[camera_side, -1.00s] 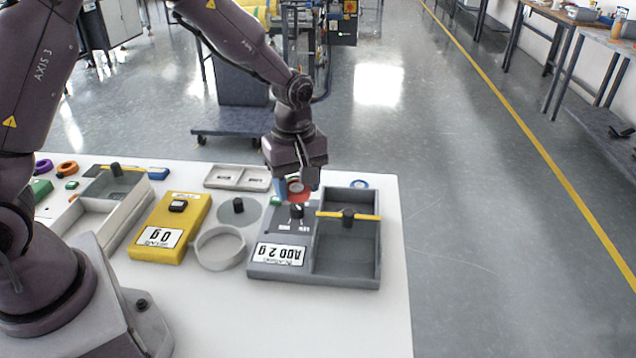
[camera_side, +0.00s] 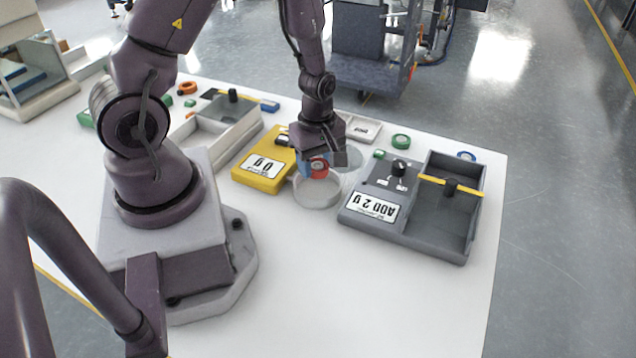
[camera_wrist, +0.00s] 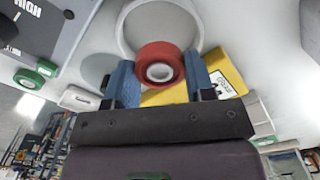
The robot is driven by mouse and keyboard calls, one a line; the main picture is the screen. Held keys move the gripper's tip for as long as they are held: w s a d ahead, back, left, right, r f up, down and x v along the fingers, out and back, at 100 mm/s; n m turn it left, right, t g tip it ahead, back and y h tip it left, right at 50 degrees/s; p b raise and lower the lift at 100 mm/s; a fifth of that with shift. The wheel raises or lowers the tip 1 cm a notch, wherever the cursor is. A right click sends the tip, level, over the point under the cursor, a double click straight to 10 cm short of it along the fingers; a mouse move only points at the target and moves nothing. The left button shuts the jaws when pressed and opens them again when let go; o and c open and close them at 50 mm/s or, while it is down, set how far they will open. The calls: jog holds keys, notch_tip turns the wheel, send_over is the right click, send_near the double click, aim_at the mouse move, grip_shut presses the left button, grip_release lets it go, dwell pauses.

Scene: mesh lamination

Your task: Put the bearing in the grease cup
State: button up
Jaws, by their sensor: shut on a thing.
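The bearing is a red ring with a pale bore (camera_side: 319,168), and it also shows in the wrist view (camera_wrist: 171,54). My gripper (camera_side: 317,166) is shut on it, with a blue finger on each side in the wrist view (camera_wrist: 161,75). The grease cup (camera_side: 317,192) is a round, pale, open cup on the white table. The gripper holds the bearing over the cup's far side in the side view. In the wrist view the bearing overlaps the cup's rim (camera_wrist: 124,30). Whether the bearing is below the rim, I cannot tell.
A yellow scale (camera_side: 257,180) reading 0 g stands left of the cup. A grey station (camera_side: 385,226) marked "ADD 2 g", with a yellow bar (camera_side: 430,180), stands to the right. A green ring (camera_side: 401,141) lies behind it. The table's front is clear.

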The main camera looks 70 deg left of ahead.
aim_at(318, 190)
jog(key=shift+f, duration=2.55)
jog(key=shift+f, duration=0.15)
jog(key=o, duration=0.6)
jog(key=shift+o, duration=0.2)
